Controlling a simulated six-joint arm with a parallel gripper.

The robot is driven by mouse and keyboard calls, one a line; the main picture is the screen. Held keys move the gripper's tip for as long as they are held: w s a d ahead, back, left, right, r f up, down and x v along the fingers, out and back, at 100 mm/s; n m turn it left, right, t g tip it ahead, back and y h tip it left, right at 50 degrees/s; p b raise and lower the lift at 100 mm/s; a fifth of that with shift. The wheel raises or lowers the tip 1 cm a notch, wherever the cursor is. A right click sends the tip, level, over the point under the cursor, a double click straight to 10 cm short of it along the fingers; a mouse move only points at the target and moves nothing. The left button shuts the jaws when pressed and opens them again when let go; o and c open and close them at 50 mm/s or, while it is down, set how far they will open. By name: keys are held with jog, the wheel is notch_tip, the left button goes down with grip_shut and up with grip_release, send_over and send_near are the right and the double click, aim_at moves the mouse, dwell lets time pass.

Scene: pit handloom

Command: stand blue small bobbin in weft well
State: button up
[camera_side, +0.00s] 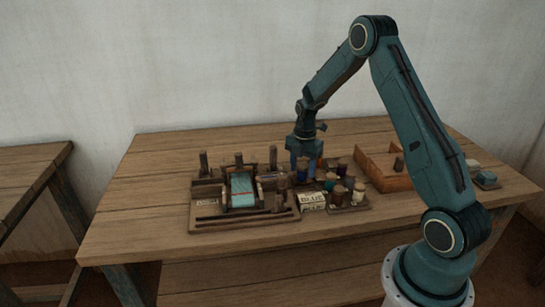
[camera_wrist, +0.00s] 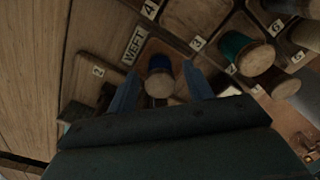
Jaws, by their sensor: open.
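The blue small bobbin (camera_wrist: 159,64), with a pale wooden end (camera_wrist: 159,86), stands between the two fingers in the wrist view. It looks upright, right beside the WEFT label (camera_wrist: 133,45), and seems to be in that labelled well; its base is hidden. My gripper (camera_wrist: 160,74) is open, one finger on each side of the bobbin, with gaps showing. In the side view my gripper (camera_side: 304,152) is low over the rack of bobbins, and its jaws largely hide what is beneath them.
The small loom (camera_side: 241,190) is left of the rack, and a wooden tray (camera_side: 385,175) is right. The table's left part (camera_side: 145,200) is clear.

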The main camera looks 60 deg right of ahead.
aim_at(302, 166)
notch_tip(302, 166, up, 12)
dwell(0.6)
dwell(0.4)
jog(key=shift+r, duration=0.1)
jog(key=s+a+r+m+t, duration=0.1)
jog(key=s+a+r+m, duration=0.35)
jog(key=a+r, duration=0.3)
jog(key=s+a+r+m+t, duration=0.2)
jog(key=s+a+r+m, duration=0.3)
jog(key=a, duration=0.3)
jog(key=s+a+m+t, duration=0.1)
jog(key=s+a+m, duration=0.3)
jog(key=s, duration=0.3)
jog(key=s+a+r+m+t, duration=0.1)
jog(key=s+a+m, duration=0.3)
jog(key=s, duration=0.3)
jog(key=shift+s+a+t, duration=0.2)
jog(key=shift+s+t, duration=0.1)
jog(key=shift+s, duration=0.05)
